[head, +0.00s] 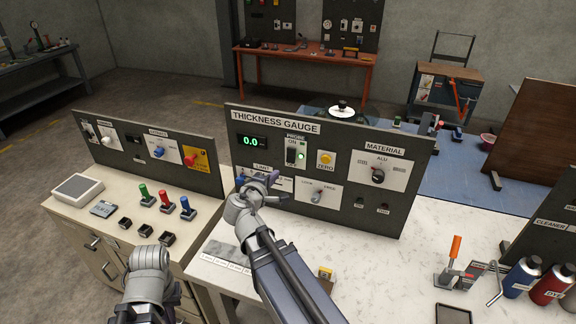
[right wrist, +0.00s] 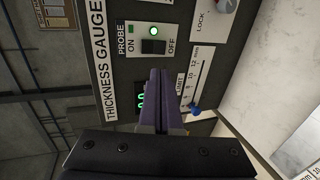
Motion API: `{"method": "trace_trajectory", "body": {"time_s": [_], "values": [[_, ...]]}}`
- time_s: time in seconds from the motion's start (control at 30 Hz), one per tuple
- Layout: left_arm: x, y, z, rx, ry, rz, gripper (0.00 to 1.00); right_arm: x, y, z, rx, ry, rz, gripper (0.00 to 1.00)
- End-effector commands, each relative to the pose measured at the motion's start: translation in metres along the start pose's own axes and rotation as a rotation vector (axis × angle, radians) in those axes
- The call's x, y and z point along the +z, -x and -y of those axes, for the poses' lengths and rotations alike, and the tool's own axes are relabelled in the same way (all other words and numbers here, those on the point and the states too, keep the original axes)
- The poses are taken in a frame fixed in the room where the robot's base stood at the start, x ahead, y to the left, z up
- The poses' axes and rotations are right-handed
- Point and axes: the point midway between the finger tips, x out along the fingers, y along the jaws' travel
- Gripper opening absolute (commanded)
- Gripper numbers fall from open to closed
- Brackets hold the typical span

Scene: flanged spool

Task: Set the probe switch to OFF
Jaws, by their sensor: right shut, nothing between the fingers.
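The probe switch (head: 291,156) is a black rocker on a white plate on the thickness gauge panel (head: 240,180), with ON marked above it. A green lamp (head: 301,156) beside it is lit. In the right wrist view the switch (right wrist: 153,46) lies between ON and OFF; I cannot tell which way it is tilted. My right gripper (head: 272,176) is in front of the panel, below the switch. Its purple fingers (right wrist: 160,73) are shut and empty, with the tips just short of the switch in that view. Of my left arm only a link shows; its gripper is out of view.
The green display (head: 252,142) reads 0.0. A yellow ZERO button (head: 326,159) is right of the switch. A lock knob (head: 317,196) and a material knob (head: 377,175) are also on the panel. The blue limit slider (right wrist: 196,109) is near my fingers.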

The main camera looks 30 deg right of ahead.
Motion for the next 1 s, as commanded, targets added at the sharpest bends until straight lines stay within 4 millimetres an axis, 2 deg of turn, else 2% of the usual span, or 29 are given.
{"method": "trace_trajectory", "body": {"time_s": [0.17,0.5,0.7,1.0], "values": [[0.000,-0.006,-0.001,0.000,-0.001,0.000,0.00,-0.001,-0.016,0.002,0.000,-0.001,0.003,0.00],[-0.002,-0.028,-0.003,0.000,-0.001,0.000,0.00,-0.001,-0.085,0.002,0.000,-0.001,0.003,0.00],[-0.002,-0.038,-0.004,0.000,-0.001,0.000,0.00,-0.001,-0.118,0.002,0.000,-0.001,0.003,0.00],[-0.003,-0.043,-0.004,0.000,0.000,0.000,0.00,0.000,-0.139,0.000,-0.001,-0.001,0.001,0.00]]}}
